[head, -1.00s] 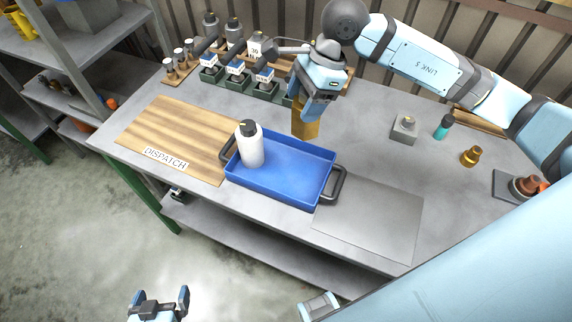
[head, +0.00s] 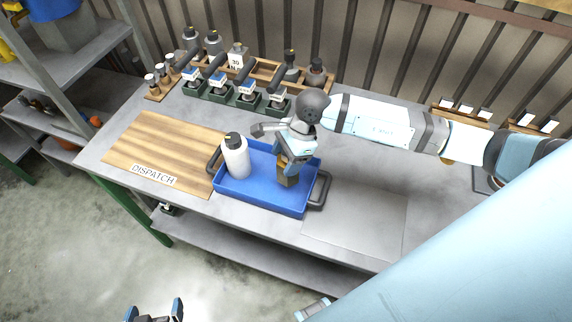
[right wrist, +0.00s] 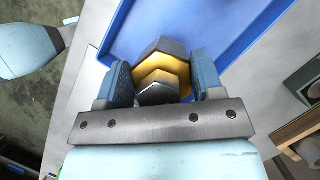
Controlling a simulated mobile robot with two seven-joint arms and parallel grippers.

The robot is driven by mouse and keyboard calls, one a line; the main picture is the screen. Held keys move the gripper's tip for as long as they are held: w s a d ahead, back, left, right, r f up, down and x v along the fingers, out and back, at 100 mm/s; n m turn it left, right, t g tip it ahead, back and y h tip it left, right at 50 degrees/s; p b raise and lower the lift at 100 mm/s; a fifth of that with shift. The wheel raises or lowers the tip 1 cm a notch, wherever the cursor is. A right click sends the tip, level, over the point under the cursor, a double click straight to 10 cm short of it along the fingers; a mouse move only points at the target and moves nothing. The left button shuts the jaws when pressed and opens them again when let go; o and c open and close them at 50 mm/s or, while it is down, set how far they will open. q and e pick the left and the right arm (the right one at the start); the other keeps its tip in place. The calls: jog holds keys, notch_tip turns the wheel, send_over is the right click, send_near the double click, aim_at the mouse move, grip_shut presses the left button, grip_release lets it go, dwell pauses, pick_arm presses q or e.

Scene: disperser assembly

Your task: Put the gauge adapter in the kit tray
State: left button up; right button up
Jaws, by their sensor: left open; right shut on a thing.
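The blue kit tray (head: 262,198) with two dark handles sits on the grey workbench. A white bottle with a dark cap (head: 235,157) stands in its left part. My right gripper (head: 288,172) is over the right part of the tray, pointing down. It is shut on a brass, hexagonal piece, likely the gauge adapter (head: 287,182). In the right wrist view the brass adapter (right wrist: 164,68) sits between the two blue fingers, with the tray floor beyond it. Whether it touches the floor I cannot tell. My left gripper (head: 154,310) is open and empty at the bottom edge, away from the bench.
A wooden board marked DISPATCH (head: 158,150) lies left of the tray. A flat grey plate (head: 355,222) lies to its right. Several dark green holders with blue-marked tools (head: 246,96) stand behind, before a wooden rack (head: 264,70). My right arm hides part of the bench's right side.

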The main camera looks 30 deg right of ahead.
aim_at(279, 182)
notch_tip(279, 182, down, 4)
jog(key=shift+r, duration=0.2)
jog(key=shift+f, duration=0.2)
jog(key=o, duration=1.6)
jog(key=shift+r, duration=0.1)
